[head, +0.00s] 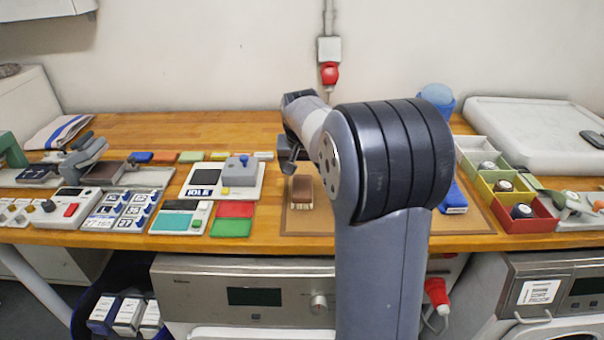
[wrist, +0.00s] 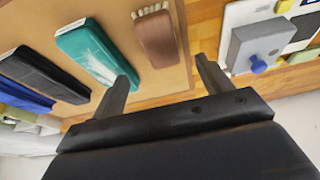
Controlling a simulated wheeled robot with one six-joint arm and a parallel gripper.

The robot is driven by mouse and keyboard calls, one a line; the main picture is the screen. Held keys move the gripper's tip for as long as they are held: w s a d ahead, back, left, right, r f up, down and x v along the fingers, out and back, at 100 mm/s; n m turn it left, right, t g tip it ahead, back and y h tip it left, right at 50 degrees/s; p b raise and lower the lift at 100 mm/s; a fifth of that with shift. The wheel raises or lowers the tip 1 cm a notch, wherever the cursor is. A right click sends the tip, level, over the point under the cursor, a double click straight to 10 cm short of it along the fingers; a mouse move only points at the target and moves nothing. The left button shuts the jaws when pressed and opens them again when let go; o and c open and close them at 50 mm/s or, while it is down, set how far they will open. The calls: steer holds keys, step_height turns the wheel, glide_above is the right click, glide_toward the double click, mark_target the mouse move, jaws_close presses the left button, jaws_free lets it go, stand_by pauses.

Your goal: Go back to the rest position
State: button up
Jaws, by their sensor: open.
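My gripper (head: 291,160) is raised over the wooden worktop, near the left edge of the brown mat (head: 296,228). In the wrist view my gripper (wrist: 165,80) has its two fingers spread wide, with nothing between them. A wooden brush (head: 302,192) with pale bristles lies on the mat below; it also shows in the wrist view (wrist: 157,38). The wrist view shows a teal folded item (wrist: 88,48) and a black folded item (wrist: 40,72) on the mat. My arm hides much of the mat in the head view.
A grey device with a blue knob (head: 240,170) stands on a white panel left of the mat. Red and green pads (head: 232,226) lie in front. Coloured bins (head: 530,217) holding dark round items stand at right. A blue container (head: 437,96) stands behind my arm.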

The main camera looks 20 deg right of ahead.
mark_target(302, 183)
stand_by(0.4)
steer(key=x, duration=1.2)
steer(key=shift+f, duration=0.45)
step_height(302, 183, up, 3)
steer(key=shift+w+f, duration=0.1)
steer(key=shift+r, duration=0.6)
steer(key=shift+f, duration=0.1)
